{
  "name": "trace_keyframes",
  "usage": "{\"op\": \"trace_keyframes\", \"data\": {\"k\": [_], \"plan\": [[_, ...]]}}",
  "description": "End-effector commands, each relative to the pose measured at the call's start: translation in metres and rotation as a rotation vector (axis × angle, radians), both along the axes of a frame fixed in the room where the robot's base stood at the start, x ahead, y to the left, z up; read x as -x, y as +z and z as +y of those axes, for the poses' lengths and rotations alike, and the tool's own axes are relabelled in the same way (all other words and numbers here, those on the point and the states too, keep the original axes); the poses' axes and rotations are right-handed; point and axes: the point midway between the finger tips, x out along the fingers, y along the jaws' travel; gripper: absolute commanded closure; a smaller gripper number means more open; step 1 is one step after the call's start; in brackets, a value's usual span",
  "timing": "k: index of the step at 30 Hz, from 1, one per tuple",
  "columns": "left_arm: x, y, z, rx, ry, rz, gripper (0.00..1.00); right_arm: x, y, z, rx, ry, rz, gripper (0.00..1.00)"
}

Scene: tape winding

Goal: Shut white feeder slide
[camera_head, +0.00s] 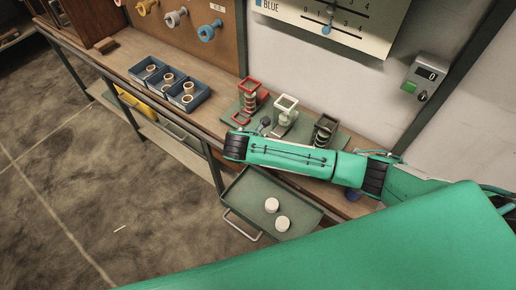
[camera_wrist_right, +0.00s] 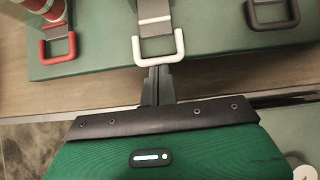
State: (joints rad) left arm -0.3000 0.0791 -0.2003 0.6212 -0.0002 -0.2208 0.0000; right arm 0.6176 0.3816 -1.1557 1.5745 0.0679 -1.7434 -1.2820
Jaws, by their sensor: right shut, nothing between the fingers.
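The white feeder (camera_head: 286,103) stands on a green base between a red and a dark feeder. In the right wrist view its slide ends in a white loop handle (camera_wrist_right: 159,47), whose front bar is close to the base's front edge. My right gripper (camera_wrist_right: 158,70) is shut and empty, with its fingertips right at the front bar of the white handle. I cannot tell whether they touch. In the head view, my green right arm hides the area in front of the feeders. My left gripper is not in view.
The red feeder (camera_head: 250,92) and dark feeder (camera_head: 325,130) flank the white one, with red (camera_wrist_right: 58,48) and dark (camera_wrist_right: 273,15) handles. Blue bins (camera_head: 186,103) hold rings on the bench. Below, a green tray (camera_head: 243,192) holds two white discs (camera_head: 271,205).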

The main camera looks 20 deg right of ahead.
Motion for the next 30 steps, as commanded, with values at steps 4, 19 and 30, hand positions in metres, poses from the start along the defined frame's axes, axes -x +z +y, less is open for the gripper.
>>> {"op": "trace_keyframes", "data": {"k": [4, 19, 30], "plan": [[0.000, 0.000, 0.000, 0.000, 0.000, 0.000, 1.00, 0.000, 0.000, 0.000, 0.000, 0.000, 0.000, 1.00], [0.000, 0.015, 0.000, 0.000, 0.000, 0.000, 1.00, -0.021, 0.001, -0.027, 0.000, -0.001, 0.000, 1.00], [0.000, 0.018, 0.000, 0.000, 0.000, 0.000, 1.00, -0.021, 0.002, -0.027, 0.000, -0.001, 0.001, 1.00]]}}
